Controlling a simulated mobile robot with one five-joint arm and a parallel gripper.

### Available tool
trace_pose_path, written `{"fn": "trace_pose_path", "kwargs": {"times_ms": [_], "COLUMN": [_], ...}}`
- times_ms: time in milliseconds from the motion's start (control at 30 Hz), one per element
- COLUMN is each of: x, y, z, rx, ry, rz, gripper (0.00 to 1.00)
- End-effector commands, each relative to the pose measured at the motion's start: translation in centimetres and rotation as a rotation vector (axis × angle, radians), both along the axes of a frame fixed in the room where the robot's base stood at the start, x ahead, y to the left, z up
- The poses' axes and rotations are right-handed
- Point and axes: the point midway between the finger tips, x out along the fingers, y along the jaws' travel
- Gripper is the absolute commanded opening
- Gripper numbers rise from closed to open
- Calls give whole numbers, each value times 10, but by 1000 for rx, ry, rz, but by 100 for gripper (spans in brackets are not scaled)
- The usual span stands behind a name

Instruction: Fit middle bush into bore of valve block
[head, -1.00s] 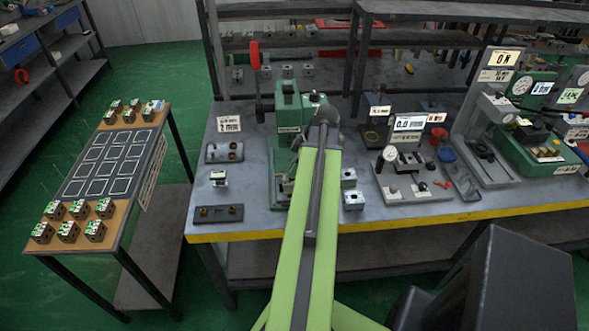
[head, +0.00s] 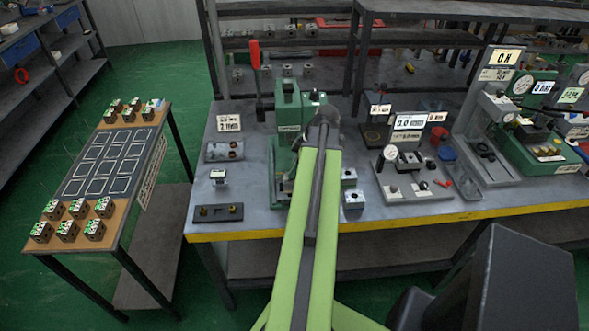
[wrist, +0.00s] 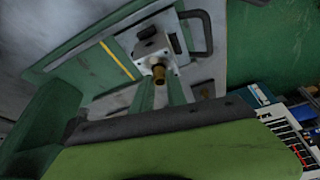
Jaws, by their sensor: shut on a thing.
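A green press (head: 289,112) with a red-handled lever stands on the bench, just left of the end of my arm. In the wrist view, a pale metal block (wrist: 150,46) with a dark top piece sits on a plate. A brass bush (wrist: 158,73) shows at its near side; whether it is inside a bore or only in front of it is unclear.
Small metal blocks (head: 354,199) stand right of the press. A dark tray (head: 218,213) and a bush holder (head: 224,151) lie left. A gauge stand (head: 408,170) is on the right. A side table (head: 72,225) carries several green-topped blocks.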

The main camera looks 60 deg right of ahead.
Motion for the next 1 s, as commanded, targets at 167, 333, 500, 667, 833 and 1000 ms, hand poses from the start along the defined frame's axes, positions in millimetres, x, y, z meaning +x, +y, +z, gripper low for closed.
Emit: {"fn": "trace_pose_path", "kwargs": {"times_ms": [167, 333, 500, 667, 833, 1000], "x": [0, 0, 0, 0, 0, 0], "y": [0, 0, 0, 0, 0, 0], "z": [-3, -6, -7, -7, -7, -7], "rx": [0, 0, 0, 0, 0, 0], "ry": [0, 0, 0, 0, 0, 0], "rz": [-1, 0, 0, 0, 0, 0], "gripper": [0, 0, 0, 0, 36, 43]}}
